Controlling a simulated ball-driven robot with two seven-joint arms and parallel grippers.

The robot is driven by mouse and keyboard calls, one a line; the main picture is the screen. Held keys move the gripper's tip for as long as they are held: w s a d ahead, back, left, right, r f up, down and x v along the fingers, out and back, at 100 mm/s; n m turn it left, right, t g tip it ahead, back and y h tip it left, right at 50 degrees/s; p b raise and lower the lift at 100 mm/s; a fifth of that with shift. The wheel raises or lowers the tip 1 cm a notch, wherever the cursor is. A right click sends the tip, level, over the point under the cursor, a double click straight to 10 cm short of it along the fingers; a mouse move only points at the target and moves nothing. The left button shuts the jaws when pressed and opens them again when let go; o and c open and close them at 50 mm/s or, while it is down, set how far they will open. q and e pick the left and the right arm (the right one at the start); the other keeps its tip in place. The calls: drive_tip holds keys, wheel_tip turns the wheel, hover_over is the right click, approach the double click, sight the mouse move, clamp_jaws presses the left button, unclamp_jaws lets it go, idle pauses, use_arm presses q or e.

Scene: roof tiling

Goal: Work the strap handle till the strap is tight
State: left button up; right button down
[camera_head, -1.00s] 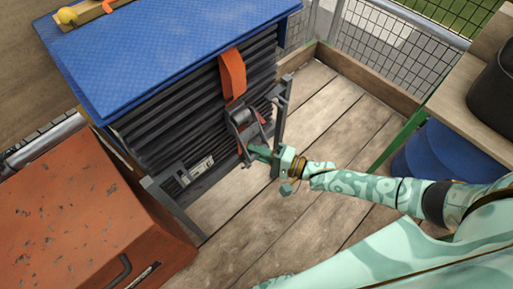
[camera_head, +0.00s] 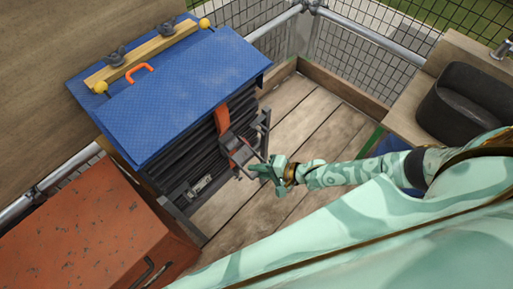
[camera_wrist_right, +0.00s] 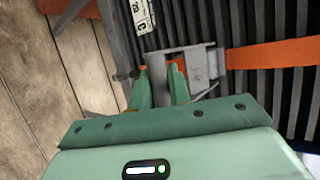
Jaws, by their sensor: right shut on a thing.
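The orange strap (camera_head: 222,116) runs down the front of a stack of dark ribbed tiles (camera_head: 183,155). It also shows in the right wrist view (camera_wrist_right: 270,53). The grey metal strap handle (camera_head: 241,156) sits on the strap low on the front of the stack; its metal body is in the wrist view too (camera_wrist_right: 208,66). My right gripper (camera_head: 259,169) is at the handle's outer end. In the wrist view its two fingers (camera_wrist_right: 159,84) are shut on the handle, with a bit of orange between them. The gripped part is mostly hidden. My left gripper is not in view.
A rusty orange box (camera_head: 90,225) stands at the left. A dark bucket (camera_head: 465,105) stands at the right. Plank floor is clear between.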

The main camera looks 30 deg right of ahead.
drive_tip(key=shift+r+p, duration=0.55)
drive_tip(key=shift+r, duration=0.45)
drive_tip(key=shift+w+r, duration=0.1)
drive_tip(key=shift+r, duration=0.05)
drive_tip(key=c, duration=1.6)
unclamp_jaws()
drive_tip(key=shift+s+d+r, duration=0.15)
drive_tip(key=shift+s+d, duration=0.15)
drive_tip(key=shift+s, duration=0.05)
drive_tip(key=p+v, duration=0.4)
drive_tip(key=v, duration=1.1)
drive_tip(key=shift+d, duration=0.1)
